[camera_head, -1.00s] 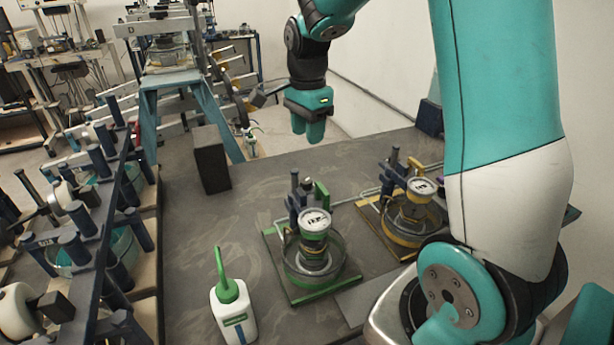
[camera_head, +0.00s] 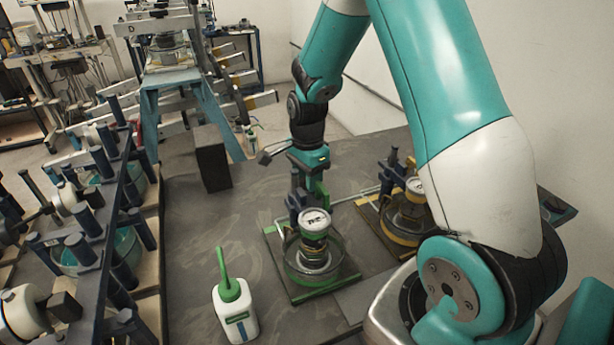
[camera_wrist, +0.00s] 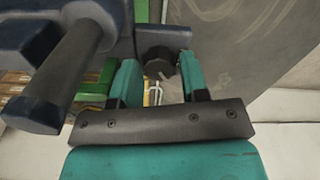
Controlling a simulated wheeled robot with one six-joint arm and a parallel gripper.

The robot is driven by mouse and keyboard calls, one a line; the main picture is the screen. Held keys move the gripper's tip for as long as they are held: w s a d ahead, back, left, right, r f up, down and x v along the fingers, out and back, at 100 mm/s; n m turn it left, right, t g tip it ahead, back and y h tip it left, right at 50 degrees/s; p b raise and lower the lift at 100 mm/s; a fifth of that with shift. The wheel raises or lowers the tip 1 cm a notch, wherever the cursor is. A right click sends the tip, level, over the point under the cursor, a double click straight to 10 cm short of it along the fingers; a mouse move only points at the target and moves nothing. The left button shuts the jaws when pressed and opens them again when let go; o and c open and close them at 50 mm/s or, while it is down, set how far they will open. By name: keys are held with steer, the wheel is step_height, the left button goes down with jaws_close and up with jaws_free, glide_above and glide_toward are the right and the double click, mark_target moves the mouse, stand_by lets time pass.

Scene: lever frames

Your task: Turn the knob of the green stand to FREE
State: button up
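The green stand (camera_head: 322,291) stands on the dark table, with a green base plate, a clear bowl and a round white-faced gauge (camera_head: 314,219). My gripper (camera_head: 308,188) is lowered at the back of this stand, beside its dark blue posts. In the wrist view a dark faceted knob (camera_wrist: 159,63) with a light mark shows between the two teal fingers of my gripper (camera_wrist: 158,78). The fingers are apart, with a gap visible on each side of the knob. I cannot read any label by the knob. In the head view my gripper and the posts hide the knob.
A similar yellow stand (camera_head: 402,238) stands to the right, partly behind my arm. A white bottle with a green spout (camera_head: 236,312) stands front left. A black block (camera_head: 212,158) stands at the back left. A dark rack (camera_head: 100,240) lines the left. The table's left middle is clear.

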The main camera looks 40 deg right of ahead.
steer(key=c, duration=0.6)
steer(key=n, duration=0.5)
steer(key=shift+w+n, duration=0.15)
steer(key=shift+n, duration=0.15)
steer(key=n, duration=0.4)
steer(key=shift+n, duration=0.3)
steer(key=shift+w, duration=0.1)
steer(key=shift+r, duration=0.1)
steer(key=o, duration=0.6)
steer(key=shift+o, duration=0.2)
